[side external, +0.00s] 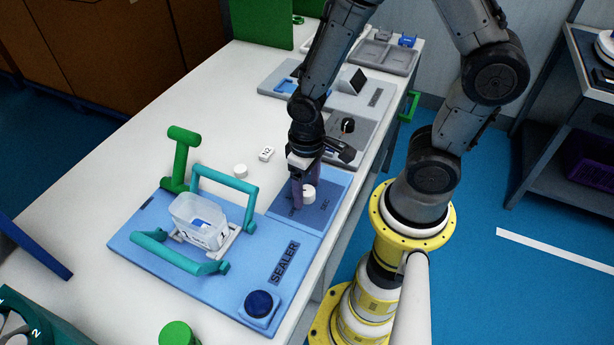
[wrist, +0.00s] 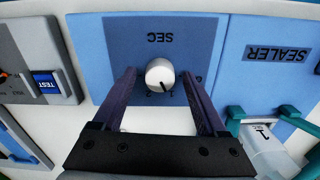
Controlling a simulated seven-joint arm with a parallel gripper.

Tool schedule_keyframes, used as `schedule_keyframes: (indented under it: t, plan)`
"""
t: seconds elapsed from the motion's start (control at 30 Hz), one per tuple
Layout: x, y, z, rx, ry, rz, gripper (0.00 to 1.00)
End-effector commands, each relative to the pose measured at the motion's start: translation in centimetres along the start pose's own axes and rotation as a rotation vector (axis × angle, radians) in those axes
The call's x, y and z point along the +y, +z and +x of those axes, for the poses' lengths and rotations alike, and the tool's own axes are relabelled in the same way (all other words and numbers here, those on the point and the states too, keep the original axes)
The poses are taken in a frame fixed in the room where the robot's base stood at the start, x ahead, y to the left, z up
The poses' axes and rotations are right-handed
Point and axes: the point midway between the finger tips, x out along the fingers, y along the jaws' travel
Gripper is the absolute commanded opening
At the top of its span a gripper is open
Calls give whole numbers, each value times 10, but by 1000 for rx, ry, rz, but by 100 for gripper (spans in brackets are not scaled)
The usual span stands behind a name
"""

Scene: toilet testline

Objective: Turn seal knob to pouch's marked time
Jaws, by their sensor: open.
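The white round seal knob (wrist: 160,74) sits on the blue SEC panel (wrist: 110,40). Its dark pointer line faces the lower edge of the wrist picture, slightly right, near small printed digits partly hidden by the knob and fingers. The side view also shows the knob (side external: 309,194). My gripper (side external: 299,203) is open and low over the panel, one finger on each side of the knob, with gaps visible in the wrist view. The clear pouch (side external: 200,222) stands in the sealer between teal bars, with blue contents. A dark mark shows on its front (wrist: 264,133), too small to read surely.
The blue SEALER base (side external: 150,250) carries teal bars (side external: 225,180) and a dark blue button (side external: 259,304). A green handle (side external: 181,155), a white cap (side external: 240,170) and a small marked white block (side external: 266,154) are nearby. A grey TEST station (wrist: 30,50) adjoins the panel.

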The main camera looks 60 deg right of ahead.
Motion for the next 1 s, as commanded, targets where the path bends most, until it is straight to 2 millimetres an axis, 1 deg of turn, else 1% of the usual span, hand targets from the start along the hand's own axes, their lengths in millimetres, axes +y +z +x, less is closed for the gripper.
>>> schedule_keyframes:
  t: [0.17, 0.5, 0.63, 0.8, 1.0]
  plan:
    - [0, -2, -20, 8, -2, 0, 75]
    - [0, -1, -93, 8, -2, 0, 75]
    - [0, -1, -115, 6, -1, 0, 75]
    - [0, 0, -132, 4, -1, 0, 75]
    - [0, 0, -137, 1, 0, 0, 75]
